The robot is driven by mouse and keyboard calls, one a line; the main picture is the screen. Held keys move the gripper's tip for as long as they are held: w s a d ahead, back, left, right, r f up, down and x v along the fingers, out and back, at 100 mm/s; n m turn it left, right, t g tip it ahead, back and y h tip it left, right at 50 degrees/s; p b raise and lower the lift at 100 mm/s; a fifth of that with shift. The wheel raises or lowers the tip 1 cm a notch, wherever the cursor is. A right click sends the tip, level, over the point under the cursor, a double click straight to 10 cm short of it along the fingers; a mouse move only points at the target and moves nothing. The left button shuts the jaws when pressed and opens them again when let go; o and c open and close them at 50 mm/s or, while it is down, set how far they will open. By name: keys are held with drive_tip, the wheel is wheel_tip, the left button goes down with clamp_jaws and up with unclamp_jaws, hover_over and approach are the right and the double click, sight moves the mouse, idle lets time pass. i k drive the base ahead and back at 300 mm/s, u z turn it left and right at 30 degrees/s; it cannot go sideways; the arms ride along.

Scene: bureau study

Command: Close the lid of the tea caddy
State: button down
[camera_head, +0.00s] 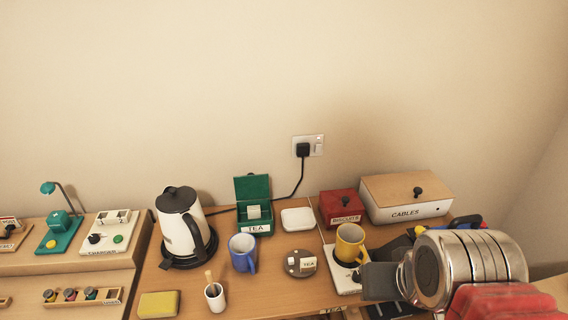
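The tea caddy (256,229) is a green box with a white TEA label on its front, standing on the desk near the wall. Its green lid (252,187) stands up at the back, open. A small pale thing shows inside the caddy. My gripper (378,280) is at the lower right, in front of the yellow mug and well to the right of the caddy. Only a dark part of it shows beside my silver wrist, so its opening cannot be made out.
A white kettle (181,225) stands left of the caddy. A white square dish (297,219), a red box (341,207) and a CABLES box (405,197) stand to the right. A yellow mug (349,241) is near my gripper.

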sight(250, 186)
drive_tip(key=z, duration=0.85)
drive_tip(key=k, duration=0.85)
drive_tip(key=u, duration=1.15)
drive_tip(key=i, duration=1)
drive_tip(key=u, duration=0.05)
